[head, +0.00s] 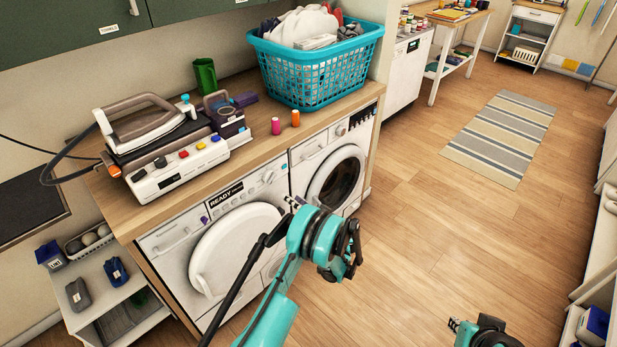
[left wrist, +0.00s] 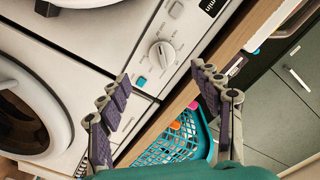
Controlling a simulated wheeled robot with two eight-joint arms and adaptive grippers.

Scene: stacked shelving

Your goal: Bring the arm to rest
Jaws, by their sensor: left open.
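My left arm (head: 268,318), teal with black joints, rises from the bottom of the head view in front of the washing machines. Its gripper (head: 296,203) is small and partly hidden by the wrist, in front of the appliance fronts. In the left wrist view the left gripper (left wrist: 160,82) is open, its two grey fingers with purple pads spread apart and nothing between them. A control panel with a knob (left wrist: 162,54) lies beyond the fingers. My right gripper (head: 455,325) shows only in part at the bottom right; its jaws are too small to read.
The wooden counter (head: 243,122) holds a white device with coloured buttons (head: 178,170), an iron (head: 142,118), a green mug (head: 205,76) and a turquoise laundry basket (head: 315,78). A low shelf (head: 118,295) stands at left.

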